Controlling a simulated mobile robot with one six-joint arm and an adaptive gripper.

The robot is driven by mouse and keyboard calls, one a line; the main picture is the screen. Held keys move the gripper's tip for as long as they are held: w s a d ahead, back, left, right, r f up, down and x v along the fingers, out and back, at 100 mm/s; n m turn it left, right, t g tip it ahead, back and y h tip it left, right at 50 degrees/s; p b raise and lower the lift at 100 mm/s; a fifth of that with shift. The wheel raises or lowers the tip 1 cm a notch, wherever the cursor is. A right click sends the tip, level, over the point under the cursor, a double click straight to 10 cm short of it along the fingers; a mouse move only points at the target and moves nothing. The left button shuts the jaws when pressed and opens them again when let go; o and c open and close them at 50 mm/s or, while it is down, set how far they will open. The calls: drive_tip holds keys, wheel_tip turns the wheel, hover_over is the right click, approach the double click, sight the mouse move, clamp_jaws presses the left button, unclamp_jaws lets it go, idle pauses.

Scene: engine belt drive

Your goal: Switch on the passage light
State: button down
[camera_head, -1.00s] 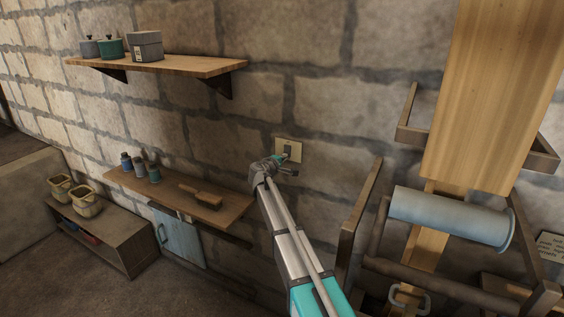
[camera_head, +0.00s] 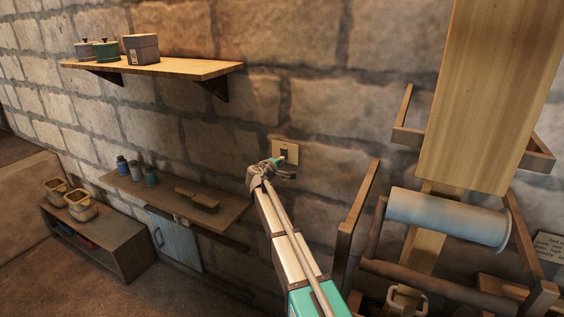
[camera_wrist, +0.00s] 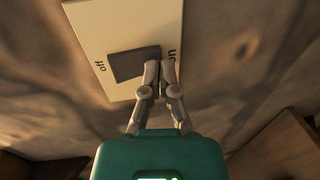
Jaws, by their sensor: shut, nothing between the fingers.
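The light switch is a cream plate (camera_head: 294,151) with a dark rocker, on the stone wall near the middle of the head view. In the wrist view the plate (camera_wrist: 98,42) carries the word "off" at its left end, and a label at its right end is partly hidden. The dark grey rocker (camera_wrist: 128,65) lies between the labels. My gripper (camera_wrist: 156,92) is shut and empty, its fingertips at the right end of the rocker. Whether they touch it I cannot tell. In the head view my gripper (camera_head: 281,161) is right at the plate.
An upper shelf (camera_head: 190,68) holds pots and a grey box (camera_head: 141,48). A lower shelf (camera_head: 165,198) holds several small bottles and a brush (camera_head: 198,199). A wooden frame with a pale roller (camera_head: 448,217) stands at the right. The wall around the switch is clear.

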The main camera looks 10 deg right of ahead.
drive_tip(key=s+a+f+b, duration=0.1)
drive_tip(key=s+a, duration=0.7)
drive_tip(key=s, duration=0.3)
drive_tip(key=shift+f+b, duration=0.4)
